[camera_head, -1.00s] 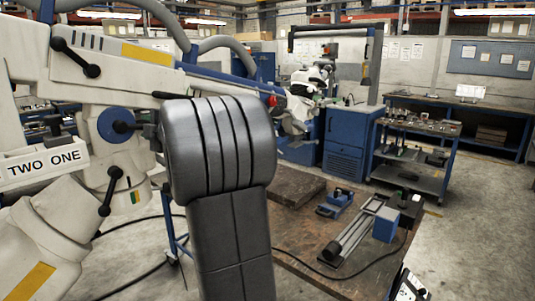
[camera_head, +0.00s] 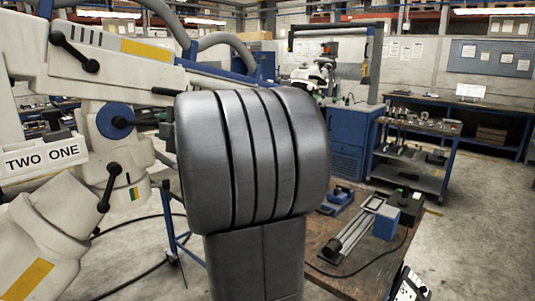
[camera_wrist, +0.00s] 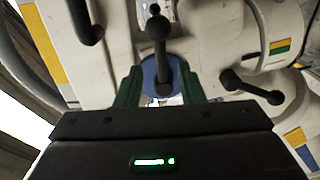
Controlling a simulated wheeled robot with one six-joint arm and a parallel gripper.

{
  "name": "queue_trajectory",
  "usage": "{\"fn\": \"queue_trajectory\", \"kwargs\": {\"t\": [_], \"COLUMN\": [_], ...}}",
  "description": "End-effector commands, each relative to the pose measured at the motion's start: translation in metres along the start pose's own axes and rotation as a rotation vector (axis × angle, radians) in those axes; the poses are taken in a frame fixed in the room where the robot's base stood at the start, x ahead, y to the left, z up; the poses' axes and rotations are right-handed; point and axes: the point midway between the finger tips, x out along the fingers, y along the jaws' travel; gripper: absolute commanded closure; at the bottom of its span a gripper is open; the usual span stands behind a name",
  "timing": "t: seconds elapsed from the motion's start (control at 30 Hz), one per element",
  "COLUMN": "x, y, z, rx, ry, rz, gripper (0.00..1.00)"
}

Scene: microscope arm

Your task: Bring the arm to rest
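The microscope arm (camera_head: 30,82) is a jointed off-white arm at the left of the head view, with black ball-ended levers, yellow patches and a "TWO ONE" label. In the wrist view, my gripper (camera_wrist: 160,68) has green fingers apart, one on each side of a black ball-ended lever (camera_wrist: 158,48) in front of the blue disc (camera_wrist: 149,75). Gaps show between fingers and lever; touching cannot be confirmed. My grey arm link hides the gripper and the far end of the boom in the head view.
A workbench (camera_head: 325,233) at centre right carries a blue clamp-like tool (camera_head: 338,200), a metal rail device (camera_head: 352,232) and a blue box (camera_head: 386,223). A blue cabinet (camera_head: 346,145) and a tool cart (camera_head: 408,180) stand behind. Open floor lies at the right.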

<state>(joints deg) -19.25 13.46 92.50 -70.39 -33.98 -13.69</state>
Motion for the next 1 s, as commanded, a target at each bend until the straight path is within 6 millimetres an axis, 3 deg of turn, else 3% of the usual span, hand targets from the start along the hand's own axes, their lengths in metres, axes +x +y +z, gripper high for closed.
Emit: {"fn": "queue_trajectory", "kwargs": {"t": [0.27, 1.0], "x": [-0.056, 0.082], "y": [0.000, 0.000], "z": [0.001, -0.001], "rx": [-0.001, 0.002], "ry": [-0.003, 0.003], "rz": [0.003, -0.001], "gripper": [0.65, 0.65]}}
